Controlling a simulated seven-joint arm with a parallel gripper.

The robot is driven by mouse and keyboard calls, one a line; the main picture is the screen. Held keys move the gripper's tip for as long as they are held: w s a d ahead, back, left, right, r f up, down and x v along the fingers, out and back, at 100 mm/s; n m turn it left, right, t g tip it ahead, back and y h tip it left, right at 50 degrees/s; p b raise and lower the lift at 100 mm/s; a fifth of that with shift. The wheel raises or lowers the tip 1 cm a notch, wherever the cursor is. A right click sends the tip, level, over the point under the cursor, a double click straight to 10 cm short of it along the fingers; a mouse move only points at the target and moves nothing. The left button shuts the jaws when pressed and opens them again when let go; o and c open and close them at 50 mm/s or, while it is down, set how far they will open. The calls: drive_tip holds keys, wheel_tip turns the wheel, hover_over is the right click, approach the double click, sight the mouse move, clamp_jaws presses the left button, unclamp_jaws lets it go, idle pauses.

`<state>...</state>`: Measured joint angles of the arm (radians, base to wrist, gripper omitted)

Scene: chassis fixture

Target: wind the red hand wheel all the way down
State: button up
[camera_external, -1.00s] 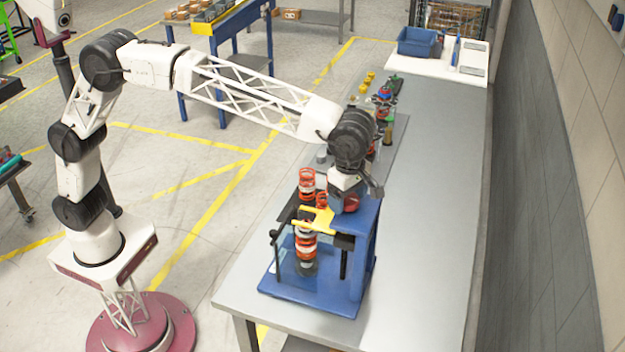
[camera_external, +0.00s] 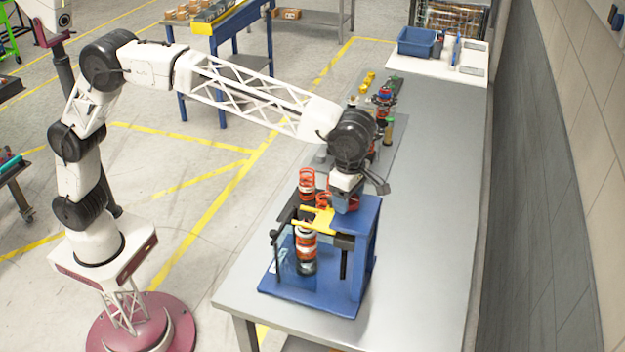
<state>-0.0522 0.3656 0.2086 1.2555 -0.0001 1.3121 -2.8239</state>
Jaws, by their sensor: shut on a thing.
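The red hand wheel (camera_external: 351,203) sits on top of the blue fixture (camera_external: 366,235) on the bench. It is mostly hidden by my gripper. My gripper (camera_external: 345,200) points down at it from above and is shut on it; the fingertips are hard to make out. The fixture has a yellow forked arm (camera_external: 318,218) reaching left around a red spring strut (camera_external: 306,243). The strut stands upright on the blue base, with red coils above and below the yellow arm.
The grey bench (camera_external: 430,200) is clear to the right of the fixture. A blue bin (camera_external: 418,42) stands on a white board at the far end. The wall runs along the right.

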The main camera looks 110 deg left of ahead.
drive_tip(key=m, duration=0.6)
drive_tip(key=shift+m, duration=0.4)
drive_tip(key=m, duration=0.6)
drive_tip(key=shift+m, duration=2.5)
drive_tip(key=shift+m, duration=1)
drive_tip(key=m, duration=0.6)
drive_tip(key=shift+m, duration=0.3)
drive_tip(key=m, duration=0.6)
drive_tip(key=shift+a+m, duration=0.1)
drive_tip(key=shift+m, duration=0.9)
